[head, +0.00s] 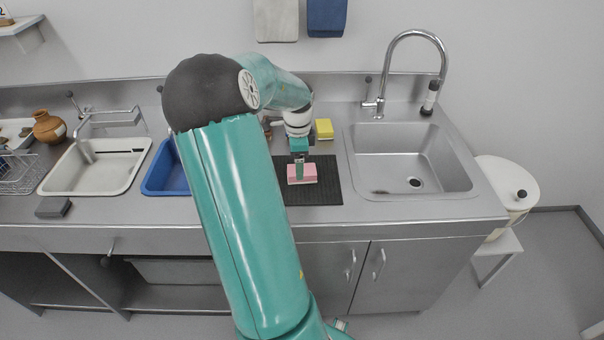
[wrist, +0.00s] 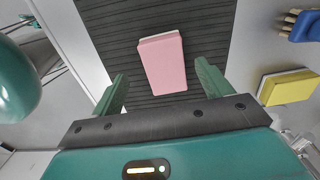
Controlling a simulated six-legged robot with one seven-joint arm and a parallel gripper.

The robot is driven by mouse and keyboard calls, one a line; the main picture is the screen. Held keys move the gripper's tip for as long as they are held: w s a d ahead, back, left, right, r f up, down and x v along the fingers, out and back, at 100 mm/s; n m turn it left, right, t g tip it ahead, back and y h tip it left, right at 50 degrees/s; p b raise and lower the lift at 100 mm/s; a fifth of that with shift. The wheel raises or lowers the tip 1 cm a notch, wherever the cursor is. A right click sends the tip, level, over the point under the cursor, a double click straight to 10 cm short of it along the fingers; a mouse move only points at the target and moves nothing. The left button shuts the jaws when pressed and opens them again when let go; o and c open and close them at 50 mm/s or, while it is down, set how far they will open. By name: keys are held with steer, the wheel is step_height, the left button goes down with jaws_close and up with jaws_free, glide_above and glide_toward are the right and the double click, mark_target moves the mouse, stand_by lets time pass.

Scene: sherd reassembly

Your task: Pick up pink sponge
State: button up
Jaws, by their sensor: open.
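The pink sponge (head: 308,174) lies on a dark ribbed mat (head: 327,193) on the steel counter, left of the right-hand sink. In the wrist view the pink sponge (wrist: 163,63) shows a broad pink face with a pale edge at its far end. My gripper (head: 299,168) is above the mat, and one finger covers part of the sponge in the head view. In the wrist view my gripper (wrist: 162,80) is open, with one green finger on each side of the sponge's near end.
A yellow sponge (head: 324,128) lies behind the mat, and a brush (wrist: 303,26) shows at upper right in the wrist view. The steel sink (head: 400,160) with its tall faucet (head: 412,36) is to the right. A blue tray (head: 165,172) and white basin (head: 95,170) are left.

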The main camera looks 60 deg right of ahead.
steer(key=f, duration=0.4)
steer(key=shift+w+d+f, duration=0.15)
steer(key=shift+d+f, duration=0.1)
steer(key=c, duration=1.1)
steer(key=shift+o, duration=0.2)
steer(key=shift+r, duration=0.1)
steer(key=shift+r, duration=0.55)
step_height(320, 180, up, 2)
steer(key=shift+a+r, duration=0.1)
steer(key=shift+r, duration=0.05)
steer(key=s+a+r, duration=0.8)
steer(key=a+r, duration=0.1)
steer(key=a, duration=0.2)
steer(key=shift+a+r, duration=0.2)
steer(key=shift+r, duration=0.05)
